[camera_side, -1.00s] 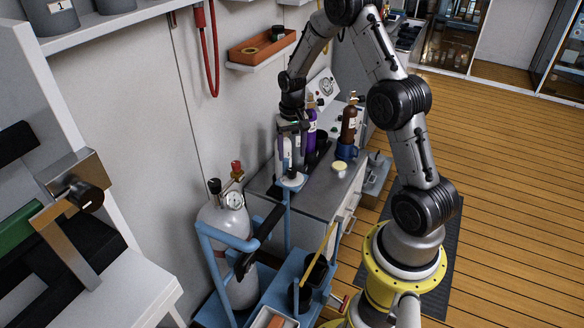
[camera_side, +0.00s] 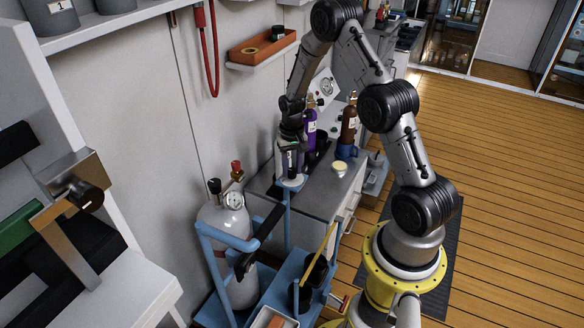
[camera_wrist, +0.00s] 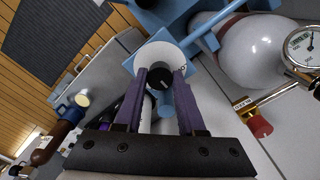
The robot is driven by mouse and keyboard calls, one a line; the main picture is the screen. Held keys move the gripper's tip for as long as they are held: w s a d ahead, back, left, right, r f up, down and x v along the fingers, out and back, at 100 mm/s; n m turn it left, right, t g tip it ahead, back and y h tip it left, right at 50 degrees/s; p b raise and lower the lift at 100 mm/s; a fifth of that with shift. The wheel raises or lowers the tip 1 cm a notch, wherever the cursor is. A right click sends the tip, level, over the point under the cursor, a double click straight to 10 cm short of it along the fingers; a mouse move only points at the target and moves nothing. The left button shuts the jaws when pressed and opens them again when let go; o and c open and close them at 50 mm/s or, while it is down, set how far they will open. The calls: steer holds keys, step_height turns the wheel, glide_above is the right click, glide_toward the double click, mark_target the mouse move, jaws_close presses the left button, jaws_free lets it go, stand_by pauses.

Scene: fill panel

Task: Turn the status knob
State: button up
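A black round knob (camera_wrist: 160,79) with a pale pointer mark sits on a white disc (camera_wrist: 157,54) on a blue mount. I take this to be the status knob. In the side view the white disc (camera_side: 291,181) tops a blue post, and my gripper hides the knob. My gripper (camera_wrist: 162,74) points down over the disc, with its two purple fingers apart, one on each side of the knob. I cannot tell whether they touch it. My gripper also shows in the side view (camera_side: 289,172), just above the disc.
A grey gas cylinder (camera_side: 226,240) with a gauge stands in a blue frame left of the post. Purple (camera_side: 310,127) and brown (camera_side: 349,128) bottles stand behind on the grey bench (camera_side: 325,190). The wall is close on the left.

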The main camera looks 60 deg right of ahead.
jaws_close()
steer(key=shift+n, duration=0.3)
steer(key=n, duration=0.4)
steer(key=shift+n, duration=2.1)
steer(key=shift+r, duration=0.1)
steer(key=o, duration=0.6)
jaws_free()
